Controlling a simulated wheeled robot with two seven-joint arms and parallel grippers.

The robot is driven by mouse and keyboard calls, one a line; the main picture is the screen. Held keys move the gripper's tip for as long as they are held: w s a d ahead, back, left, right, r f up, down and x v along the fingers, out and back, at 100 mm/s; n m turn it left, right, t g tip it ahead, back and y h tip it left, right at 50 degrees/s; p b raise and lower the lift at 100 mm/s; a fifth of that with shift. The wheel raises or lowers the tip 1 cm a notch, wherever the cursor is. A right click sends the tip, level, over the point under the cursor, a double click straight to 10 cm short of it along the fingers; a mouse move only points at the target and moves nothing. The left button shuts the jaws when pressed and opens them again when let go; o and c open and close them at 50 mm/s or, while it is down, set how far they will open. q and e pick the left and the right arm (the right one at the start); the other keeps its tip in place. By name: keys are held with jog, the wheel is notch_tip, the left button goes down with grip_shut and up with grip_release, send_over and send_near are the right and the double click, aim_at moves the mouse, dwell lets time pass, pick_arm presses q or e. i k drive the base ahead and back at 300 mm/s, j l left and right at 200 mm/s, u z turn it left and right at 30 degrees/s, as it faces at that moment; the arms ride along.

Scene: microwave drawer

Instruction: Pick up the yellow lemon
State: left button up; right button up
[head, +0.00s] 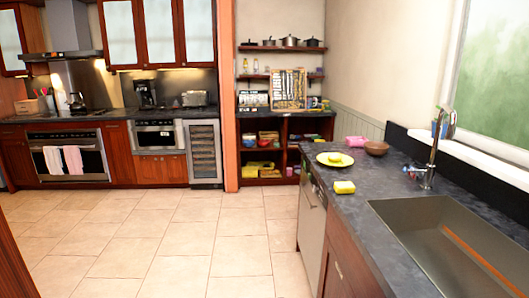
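A small yellow object that looks like the lemon (335,157) sits on a yellow plate (320,162) on the dark counter (392,208) to the right. It is too small to make out its shape clearly. A yellow block, perhaps a sponge (344,187), lies on the counter nearer to me, by the left edge. Neither of my grippers shows in the head view.
A brown bowl (376,148) and a pink object (355,141) stand behind the plate. A sink (455,240) with a tall faucet (432,150) fills the near right. The tiled floor (165,240) is clear left of the counter. A microwave (154,136) is at the back.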

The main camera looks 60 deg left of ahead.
aim_at(335, 157)
jog(key=j+u, duration=0.7)
jog(key=j, duration=0.15)
jog(key=i+j+u, duration=0.15)
jog(key=j+u, duration=0.2)
jog(key=i+j+z, duration=0.35)
jog(key=i+j, duration=0.65)
jog(key=i, duration=0.1)
